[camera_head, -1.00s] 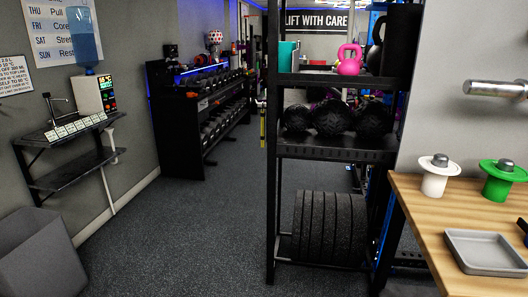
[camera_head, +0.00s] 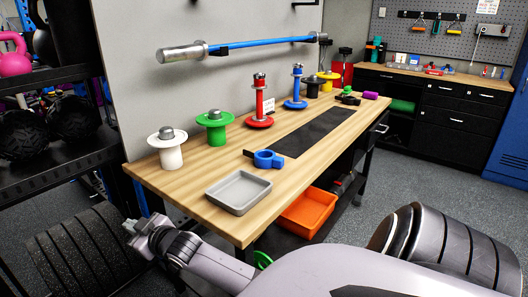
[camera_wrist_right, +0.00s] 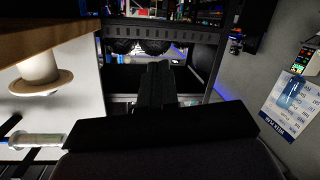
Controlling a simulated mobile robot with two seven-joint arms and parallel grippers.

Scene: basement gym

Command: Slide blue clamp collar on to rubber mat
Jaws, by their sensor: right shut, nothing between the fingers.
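The blue clamp collar (camera_head: 268,160) lies on the wooden workbench in the head view, its black lever pointing left. It sits at the near end of the rubber mat (camera_head: 318,132), a long dark strip along the bench top. The collar appears on bare wood; I cannot tell whether it touches the mat's edge. My right gripper (camera_head: 132,226) is shut and empty, off the bench's left front corner, well away from the collar. It also shows as a dark shape in the right wrist view (camera_wrist_right: 155,80). My left gripper is not in view.
A grey tray (camera_head: 238,207) stands at the bench's near edge. White (camera_head: 167,151), green (camera_head: 214,130), red (camera_head: 259,100) and blue (camera_head: 295,90) stands line the wall side. A barbell (camera_head: 250,45) hangs above. An orange bin (camera_head: 308,212) sits below. A rack (camera_head: 50,160) stands left.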

